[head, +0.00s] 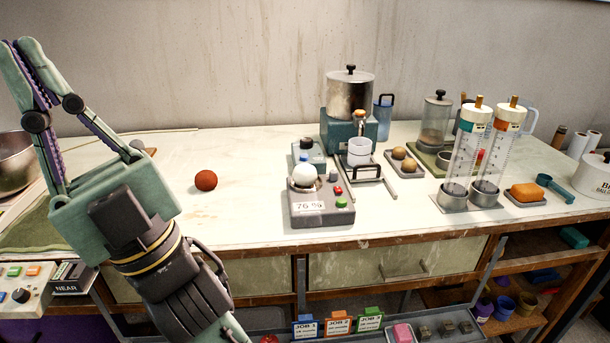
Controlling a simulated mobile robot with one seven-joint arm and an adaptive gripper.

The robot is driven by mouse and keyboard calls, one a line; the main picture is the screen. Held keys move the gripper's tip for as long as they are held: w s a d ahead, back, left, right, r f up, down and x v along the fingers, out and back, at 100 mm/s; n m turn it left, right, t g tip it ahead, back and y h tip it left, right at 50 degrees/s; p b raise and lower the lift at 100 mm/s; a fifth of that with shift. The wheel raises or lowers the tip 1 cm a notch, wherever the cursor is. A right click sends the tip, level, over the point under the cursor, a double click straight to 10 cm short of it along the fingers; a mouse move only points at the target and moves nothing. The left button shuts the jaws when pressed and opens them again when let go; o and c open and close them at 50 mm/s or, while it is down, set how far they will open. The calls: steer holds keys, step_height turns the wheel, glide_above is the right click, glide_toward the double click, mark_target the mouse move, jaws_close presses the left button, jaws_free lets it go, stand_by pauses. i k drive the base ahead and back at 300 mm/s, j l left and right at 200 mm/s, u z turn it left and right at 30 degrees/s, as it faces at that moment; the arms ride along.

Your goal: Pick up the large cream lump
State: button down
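A rounded white to cream lump (304,173) sits in the cup on top of a small grey device (322,216) marked "76 %", near the middle of the bench. I cannot tell for sure which is the large cream lump. My gripper (17,43) is raised at the far left, well away from all of these, its fingers pointing up. No object shows between the fingers. They lean close together, and I cannot tell whether they are shut.
A red-brown ball (206,181) lies alone on the bench (250,215), with free room around it. A metal pot (349,91) stands behind the device. Two tall clear cylinders (465,150) (497,152) and an orange block (526,193) stand to the right. A metal bowl (15,165) is far left.

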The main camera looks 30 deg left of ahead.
mark_target(304, 174)
steer(key=j+z, duration=0.35)
steer(key=j, duration=0.2)
steer(key=j+z, duration=0.4)
steer(key=j, duration=0.15)
steer(key=k+j+z, duration=0.15)
steer(key=j+z, duration=0.2)
steer(key=j, duration=0.15)
